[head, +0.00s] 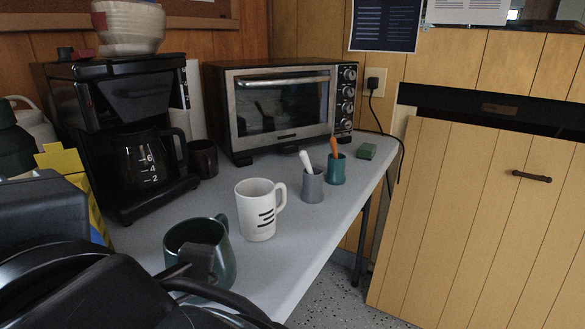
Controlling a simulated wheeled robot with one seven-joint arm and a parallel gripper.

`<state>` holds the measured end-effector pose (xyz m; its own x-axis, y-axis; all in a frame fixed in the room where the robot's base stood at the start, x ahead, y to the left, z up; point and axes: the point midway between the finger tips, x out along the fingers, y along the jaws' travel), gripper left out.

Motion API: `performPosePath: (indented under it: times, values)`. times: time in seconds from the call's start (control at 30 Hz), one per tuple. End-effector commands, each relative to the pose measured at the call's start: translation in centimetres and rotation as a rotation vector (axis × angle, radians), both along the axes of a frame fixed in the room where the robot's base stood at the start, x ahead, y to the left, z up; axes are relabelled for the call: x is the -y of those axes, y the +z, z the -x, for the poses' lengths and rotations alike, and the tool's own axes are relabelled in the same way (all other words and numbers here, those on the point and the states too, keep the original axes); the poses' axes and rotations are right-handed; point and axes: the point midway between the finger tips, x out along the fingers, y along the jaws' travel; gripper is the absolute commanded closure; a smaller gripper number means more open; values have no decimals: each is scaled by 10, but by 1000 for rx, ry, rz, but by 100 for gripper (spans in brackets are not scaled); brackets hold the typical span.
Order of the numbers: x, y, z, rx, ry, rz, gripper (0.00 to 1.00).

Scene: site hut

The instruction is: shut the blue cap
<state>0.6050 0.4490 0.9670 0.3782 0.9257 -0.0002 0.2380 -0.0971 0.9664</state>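I cannot make out a blue cap anywhere in the head view. Black parts of my arm fill the lower left. My gripper (205,275) seems to be among them, low in front of the dark green mug (200,236), which it partly covers. Its fingers cannot be told apart clearly, so whether it is open or shut is unclear. A small dark bluish piece (65,53) with a reddish part beside it shows on top of the black coffee maker (130,85); I cannot tell what it is.
On the grey table (300,232) stand a white mug (257,210), a grey cup (312,186), a teal cup (336,168), a brown mug (203,158), a green block (366,151) and a toaster oven (280,105). A wooden panel with a handle (530,177) stands right. The front right tabletop is clear.

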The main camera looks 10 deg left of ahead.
Motion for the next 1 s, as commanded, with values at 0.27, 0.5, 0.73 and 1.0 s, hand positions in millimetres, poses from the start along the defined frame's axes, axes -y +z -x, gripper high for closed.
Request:
performPosePath:
  times: [0.27,0.5,0.73,1.0]
  values:
    - [0,0,0,0,0,1,100]
    - [0,0,0,-1,0,1,76]
    - [-1,-2,0,-4,0,4,70]
    - [-1,-1,0,-21,0,1,70]
